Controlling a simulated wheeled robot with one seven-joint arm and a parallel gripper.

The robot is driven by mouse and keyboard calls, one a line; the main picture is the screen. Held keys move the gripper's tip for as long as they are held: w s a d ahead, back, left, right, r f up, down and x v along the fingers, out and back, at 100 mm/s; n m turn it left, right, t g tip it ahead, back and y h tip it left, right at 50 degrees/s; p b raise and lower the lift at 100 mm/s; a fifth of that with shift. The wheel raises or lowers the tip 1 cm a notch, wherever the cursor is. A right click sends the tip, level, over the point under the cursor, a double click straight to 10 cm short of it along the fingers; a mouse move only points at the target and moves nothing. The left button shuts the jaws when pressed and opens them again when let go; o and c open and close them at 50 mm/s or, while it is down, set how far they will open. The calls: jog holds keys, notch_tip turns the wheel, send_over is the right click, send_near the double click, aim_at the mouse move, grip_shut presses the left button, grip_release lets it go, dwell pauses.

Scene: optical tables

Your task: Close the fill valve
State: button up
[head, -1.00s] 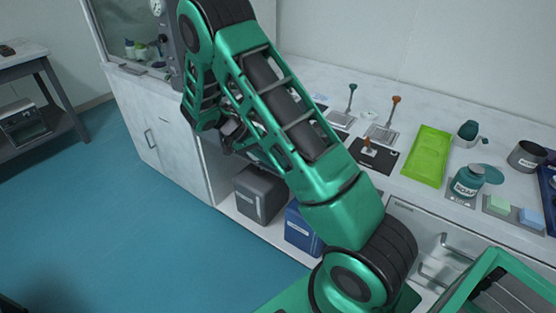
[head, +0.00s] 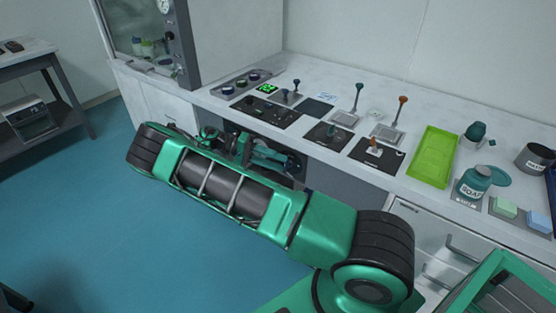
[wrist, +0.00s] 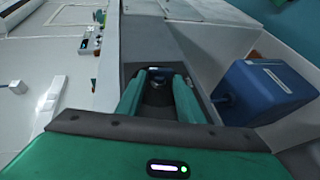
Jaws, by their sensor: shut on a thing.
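In the wrist view, my gripper (wrist: 158,78) has its two green fingers on either side of a dark, roundish part (wrist: 156,88), which seems to be the fill valve's handle. The fingers are shut on it. Its shape and turn position are too dark to read. In the head view, my gripper (head: 292,163) reaches into the recess under the counter's front edge, and its tips and the valve are mostly hidden there.
A blue container (wrist: 265,88) stands right of my fingers in the wrist view. The counter (head: 325,82) above carries several control plates and levers, a green tray (head: 434,157) and a soap jar (head: 472,187). The blue floor (head: 90,220) at left is clear.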

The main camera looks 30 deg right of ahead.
jog(key=shift+a+f+n+g+h, duration=0.15)
jog(key=shift+f+n+g+h, duration=0.35)
jog(key=shift+f+g+h, duration=0.3)
jog(key=shift+s+r+g, duration=0.1)
jog(key=shift+s+g, duration=0.1)
jog(key=shift+g, duration=0.3)
jog(key=o, duration=1.1)
jog(key=shift+d, duration=0.2)
jog(key=shift+c, duration=0.2)
jog(key=shift+w+r, duration=0.1)
